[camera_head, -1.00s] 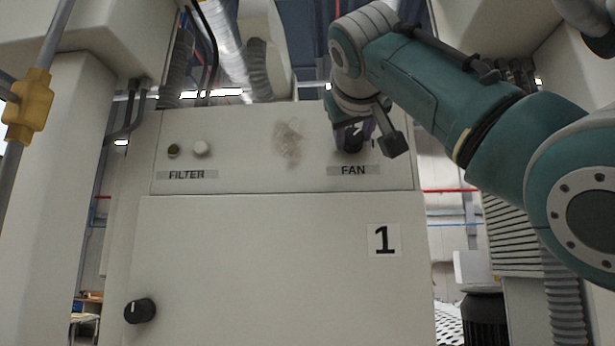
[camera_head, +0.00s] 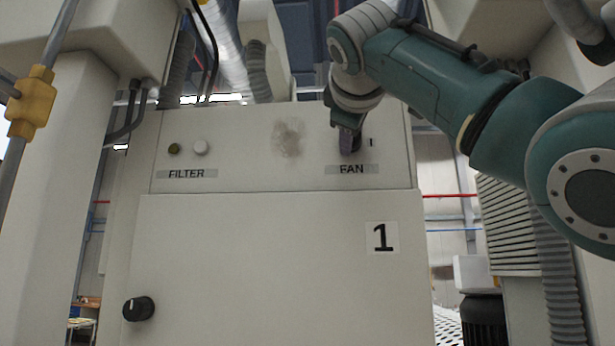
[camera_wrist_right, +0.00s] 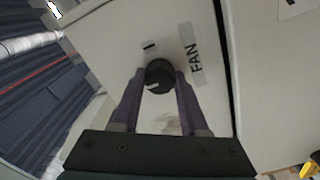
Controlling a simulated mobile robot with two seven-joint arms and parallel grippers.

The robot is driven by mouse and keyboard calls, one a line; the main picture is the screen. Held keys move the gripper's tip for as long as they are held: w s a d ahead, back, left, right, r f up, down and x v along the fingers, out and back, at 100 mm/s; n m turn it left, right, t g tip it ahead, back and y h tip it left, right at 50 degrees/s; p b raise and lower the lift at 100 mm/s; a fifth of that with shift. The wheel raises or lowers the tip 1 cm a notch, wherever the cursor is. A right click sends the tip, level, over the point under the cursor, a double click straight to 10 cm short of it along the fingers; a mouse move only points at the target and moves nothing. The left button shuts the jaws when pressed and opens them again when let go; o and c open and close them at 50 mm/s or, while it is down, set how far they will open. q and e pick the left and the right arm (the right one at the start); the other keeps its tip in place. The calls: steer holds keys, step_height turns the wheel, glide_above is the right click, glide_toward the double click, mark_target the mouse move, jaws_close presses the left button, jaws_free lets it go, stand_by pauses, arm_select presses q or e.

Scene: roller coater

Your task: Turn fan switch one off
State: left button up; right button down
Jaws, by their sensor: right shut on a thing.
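The fan switch is a round black knob (camera_wrist_right: 160,77) with a short white pointer line, on the light panel of unit 1 above the FAN label (camera_head: 352,169). In the right wrist view the label (camera_wrist_right: 191,56) lies beside the knob, and a short dark "I" mark (camera_wrist_right: 149,47) is printed near it. My right gripper (camera_head: 348,146) reaches the panel from above, with its two dark fingers on opposite sides of the knob, shut on it. In the head view the fingers hide most of the knob. My left gripper is not in view.
A black knob (camera_head: 139,309) is on the lower door, which bears a "1" sign (camera_head: 382,238). A pipe with a yellow fitting (camera_head: 31,102) stands at left.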

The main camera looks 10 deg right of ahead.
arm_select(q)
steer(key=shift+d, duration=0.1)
arm_select(e)
steer(key=shift+n, duration=0.3)
steer(key=shift+c, duration=2.1)
jaws_free()
